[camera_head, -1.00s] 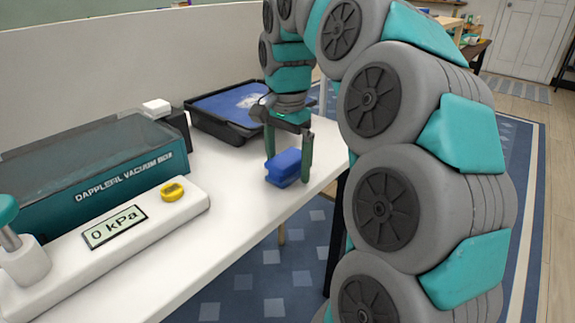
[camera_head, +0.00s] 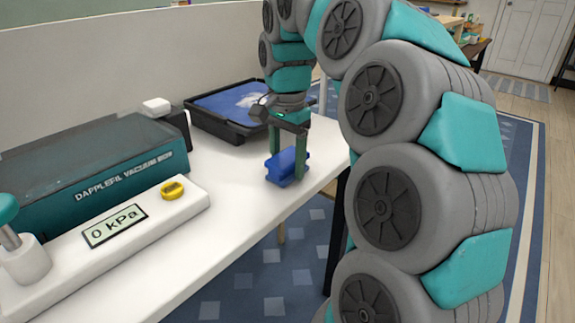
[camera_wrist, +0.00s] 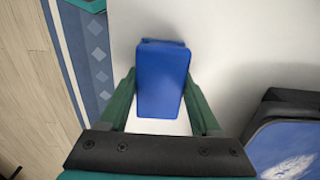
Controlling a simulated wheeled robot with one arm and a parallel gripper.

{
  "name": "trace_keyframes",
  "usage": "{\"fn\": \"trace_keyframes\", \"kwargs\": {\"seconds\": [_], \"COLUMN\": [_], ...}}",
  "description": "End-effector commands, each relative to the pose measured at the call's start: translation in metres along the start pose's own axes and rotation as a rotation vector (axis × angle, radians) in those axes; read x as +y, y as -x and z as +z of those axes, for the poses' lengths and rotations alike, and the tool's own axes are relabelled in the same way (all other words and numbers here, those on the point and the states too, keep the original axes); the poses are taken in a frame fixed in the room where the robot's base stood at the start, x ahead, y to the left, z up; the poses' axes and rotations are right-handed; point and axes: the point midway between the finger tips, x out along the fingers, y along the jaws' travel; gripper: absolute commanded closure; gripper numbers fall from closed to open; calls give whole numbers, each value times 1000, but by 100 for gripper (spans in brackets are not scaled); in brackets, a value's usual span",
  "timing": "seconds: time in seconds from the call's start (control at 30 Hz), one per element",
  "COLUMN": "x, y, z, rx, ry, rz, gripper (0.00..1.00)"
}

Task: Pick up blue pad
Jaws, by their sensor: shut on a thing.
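The blue pad (camera_head: 285,169) is a small blue block on the white table, near its right edge in the head view. My gripper (camera_head: 288,160) reaches down over it, with its green fingers closed against the pad's sides. In the wrist view the blue pad (camera_wrist: 162,80) lies between the two fingers of my gripper (camera_wrist: 160,88), one on each side. The pad appears to rest on the table still; I see no clear gap under it.
A black tray with a blue inside (camera_head: 222,137) stands behind my gripper and shows at lower right in the wrist view (camera_wrist: 262,112). The table's edge (camera_head: 262,232) is close to the pad.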

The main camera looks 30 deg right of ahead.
Motion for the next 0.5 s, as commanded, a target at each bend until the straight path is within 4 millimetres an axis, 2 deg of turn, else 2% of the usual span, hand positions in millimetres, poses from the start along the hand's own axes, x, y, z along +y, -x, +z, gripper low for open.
{"fn": "trace_keyframes", "kwargs": {"seconds": [0.5], "x": [0], "y": [7], "z": [-1], "rx": [1], "ry": [-2], "rz": [-1], "gripper": [90]}}
